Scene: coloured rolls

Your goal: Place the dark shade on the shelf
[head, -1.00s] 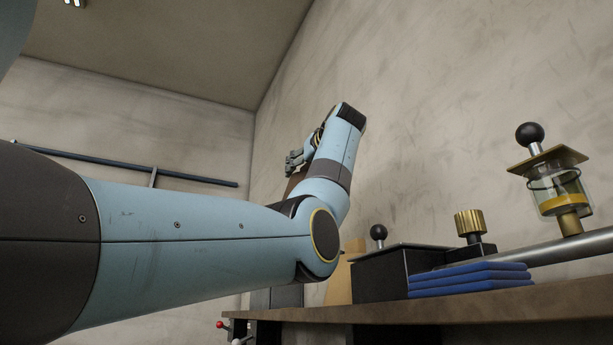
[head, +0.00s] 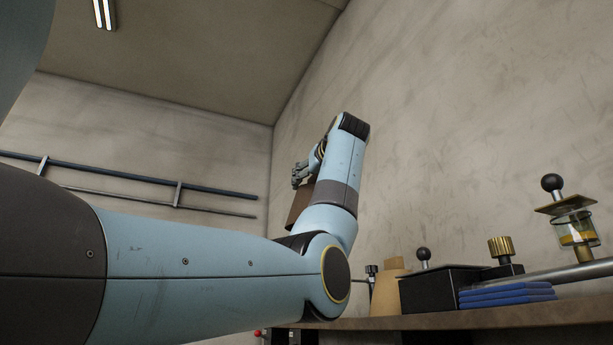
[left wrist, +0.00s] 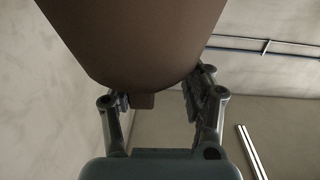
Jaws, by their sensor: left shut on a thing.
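The dark shade is a brown, tapered piece (head: 299,206), partly hidden behind my left forearm in the head view. It fills the top of the left wrist view (left wrist: 135,40), with a small brown stub at its lower end. My left gripper (head: 300,173) is raised beside the wall and shut on the shade; its two fingers (left wrist: 160,100) stand either side of the stub. The shelf (head: 480,317) is a brown board at the lower right. The shade is held above the shelf's level, clear of it. My right gripper is not in view.
On the shelf stand a tan object (head: 386,290), a black box (head: 435,292), folded blue cloths (head: 507,296), a brass knob (head: 501,248) and a glass jar fixture (head: 574,229). A metal bar (head: 555,274) crosses at right. Rails (head: 130,177) run along the left wall.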

